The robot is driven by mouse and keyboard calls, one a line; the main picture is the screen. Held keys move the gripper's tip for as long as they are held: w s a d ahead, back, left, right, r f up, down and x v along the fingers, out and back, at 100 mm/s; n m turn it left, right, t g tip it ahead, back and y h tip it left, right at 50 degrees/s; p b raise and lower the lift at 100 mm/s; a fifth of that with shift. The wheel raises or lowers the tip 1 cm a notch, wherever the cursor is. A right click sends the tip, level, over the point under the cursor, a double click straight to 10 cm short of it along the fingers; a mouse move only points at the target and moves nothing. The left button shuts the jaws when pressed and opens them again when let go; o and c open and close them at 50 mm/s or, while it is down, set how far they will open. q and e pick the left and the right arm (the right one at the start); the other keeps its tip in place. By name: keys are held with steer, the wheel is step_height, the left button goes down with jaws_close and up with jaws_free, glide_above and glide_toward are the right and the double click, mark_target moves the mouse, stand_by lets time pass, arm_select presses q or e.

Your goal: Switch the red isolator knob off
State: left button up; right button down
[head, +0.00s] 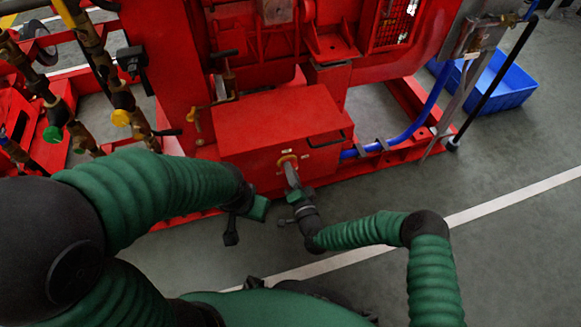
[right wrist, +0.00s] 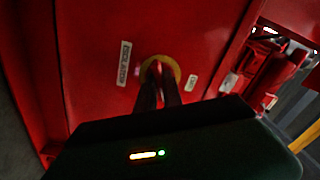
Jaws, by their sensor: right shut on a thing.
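The red isolator knob (right wrist: 156,68) sits on a yellow round plate (right wrist: 175,66) on the front of a red box (head: 270,125). In the head view the yellow plate shows just past my right gripper (head: 291,172), which largely covers the knob. In the right wrist view the two dark fingers of my right gripper (right wrist: 158,84) reach the plate and are shut on the knob, one on each side.
A white isolator label (right wrist: 124,63) is left of the knob, and a small label (right wrist: 190,82) is to its right. Brass pipes with valves (head: 100,65) stand at the left. A blue hose (head: 410,132) runs right of the box. A blue bin (head: 505,82) stands on the floor.

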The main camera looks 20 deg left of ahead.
steer(key=shift+s+d+f+n+p, duration=0.15)
steer(key=shift+n+p, duration=1.1)
steer(key=shift+n, duration=1.6)
steer(key=shift+w+a+f+n+p, duration=0.1)
steer(key=shift+n+p, duration=1.15)
steer(key=shift+n, duration=1.6)
steer(key=shift+s+f, duration=0.1)
steer(key=c, duration=1.5)
jaws_free()
steer(key=shift+r, duration=0.2)
